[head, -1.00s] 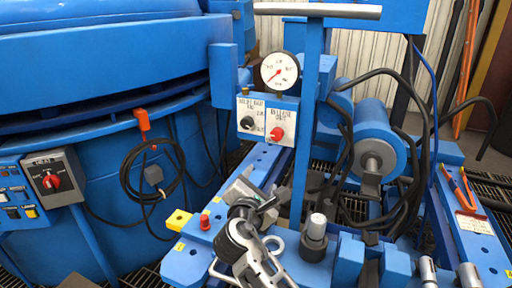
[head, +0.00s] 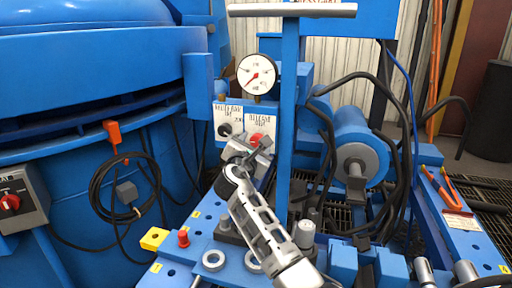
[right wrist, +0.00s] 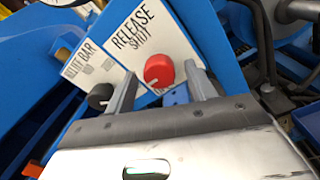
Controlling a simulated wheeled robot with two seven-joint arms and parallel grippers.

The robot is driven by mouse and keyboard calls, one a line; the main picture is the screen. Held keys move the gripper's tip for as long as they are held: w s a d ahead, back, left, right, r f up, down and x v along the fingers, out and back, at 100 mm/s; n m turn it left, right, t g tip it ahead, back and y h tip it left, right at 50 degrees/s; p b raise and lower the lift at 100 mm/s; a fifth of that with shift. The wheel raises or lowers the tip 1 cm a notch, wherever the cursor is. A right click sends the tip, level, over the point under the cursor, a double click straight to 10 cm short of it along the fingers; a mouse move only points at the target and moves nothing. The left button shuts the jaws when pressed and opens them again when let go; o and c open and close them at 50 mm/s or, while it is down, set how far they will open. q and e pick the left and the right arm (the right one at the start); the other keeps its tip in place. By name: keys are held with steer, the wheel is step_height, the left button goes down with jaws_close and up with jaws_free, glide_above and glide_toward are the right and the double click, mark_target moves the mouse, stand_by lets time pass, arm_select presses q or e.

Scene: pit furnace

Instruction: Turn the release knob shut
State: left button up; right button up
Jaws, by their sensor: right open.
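The red release knob (head: 257,138) sits on a white plate on the blue post, below the round gauge. In the right wrist view the red knob (right wrist: 158,70) is under the words RELEASE SHUT. My right gripper (head: 258,146) is close in front of it, partly hiding the knob and plate in the head view. In the right wrist view the gripper (right wrist: 160,74) is open, one finger on each side of the knob. I see no clear contact with the knob. My left gripper is not in view.
A black knob (head: 225,129) on the neighbouring plate is close to the left finger. The gauge (head: 257,74) is just above, and a blue upright (head: 290,110) stands close on the right. Black hoses (head: 400,150) hang further right. A red button (head: 183,238) is on the bench below.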

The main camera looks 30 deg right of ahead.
steer(key=shift+w+d, duration=0.3)
steer(key=shift+d, duration=0.05)
steer(key=shift+w+d, duration=0.2)
steer(key=c, duration=1)
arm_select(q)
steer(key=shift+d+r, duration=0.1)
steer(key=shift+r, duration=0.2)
arm_select(e)
steer(key=shift+o, duration=0.2)
